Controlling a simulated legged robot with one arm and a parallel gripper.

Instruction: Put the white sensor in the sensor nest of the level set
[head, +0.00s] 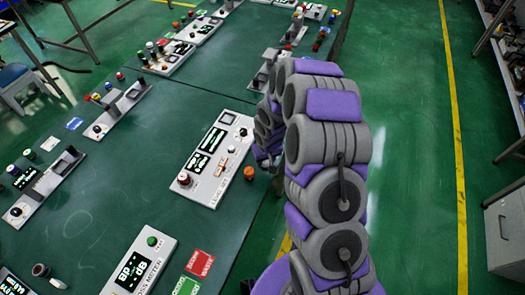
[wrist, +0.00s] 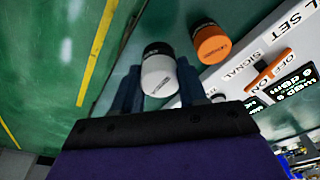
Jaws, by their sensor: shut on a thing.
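The white sensor (wrist: 158,75), a short cylinder with a black end, sits between the fingers of my gripper (wrist: 157,90) in the wrist view. My gripper is shut on it. In the head view my arm hides the sensor and most of the gripper. The level set (head: 216,158) is a white panel with dark screens, an orange switch and a red knob, lying on the green table to the left of my arm. Its lettered edge also shows in the wrist view (wrist: 240,68), right of the held sensor. I cannot make out the sensor nest for certain.
An orange sensor (head: 249,173) stands beside the level set near the table's right edge; it is close to the held sensor in the wrist view. A loss meter (head: 139,262), red card (head: 200,263) and green card (head: 186,286) lie nearer. The floor right of the table is open.

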